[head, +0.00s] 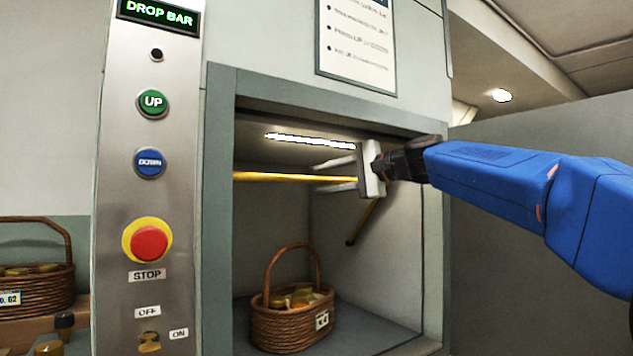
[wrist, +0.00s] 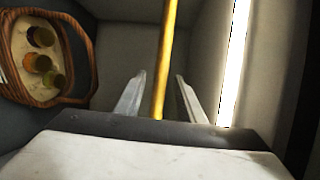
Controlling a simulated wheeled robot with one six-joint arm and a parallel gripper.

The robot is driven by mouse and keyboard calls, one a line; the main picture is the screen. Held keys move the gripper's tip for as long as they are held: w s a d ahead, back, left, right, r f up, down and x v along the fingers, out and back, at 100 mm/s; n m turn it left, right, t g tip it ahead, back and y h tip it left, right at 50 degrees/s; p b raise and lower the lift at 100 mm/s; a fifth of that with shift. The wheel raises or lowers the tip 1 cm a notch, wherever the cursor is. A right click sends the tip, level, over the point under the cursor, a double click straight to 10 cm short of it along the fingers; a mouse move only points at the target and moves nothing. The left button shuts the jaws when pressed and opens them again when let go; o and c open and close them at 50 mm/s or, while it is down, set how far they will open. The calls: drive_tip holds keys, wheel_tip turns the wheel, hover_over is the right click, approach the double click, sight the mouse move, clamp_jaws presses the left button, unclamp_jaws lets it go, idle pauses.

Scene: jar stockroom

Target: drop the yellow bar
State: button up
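The yellow bar (head: 285,177) runs across the upper part of the cabinet opening, roughly level. My gripper (head: 326,177) reaches into the opening from the right, one finger above and one below the bar. In the wrist view the bar (wrist: 167,65) passes between the two fingers of my gripper (wrist: 157,90), with a gap visible on each side. The gripper is open. In the head view it hides the bar's right end. A darker yellow rod (head: 362,222) slants down behind the gripper, by the cabinet's right wall.
A wicker basket (head: 290,323) with jars stands on the cabinet floor, below the bar. A steel panel (head: 150,190) at left has a DROP BAR display, UP and DOWN buttons, a red STOP button and an OFF/ON switch. Another basket (head: 45,290) stands further left.

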drive_tip(key=shift+x, duration=1.4)
clamp_jaws()
drive_tip(key=shift+s+f, duration=0.1)
drive_tip(key=shift+f, duration=0.05)
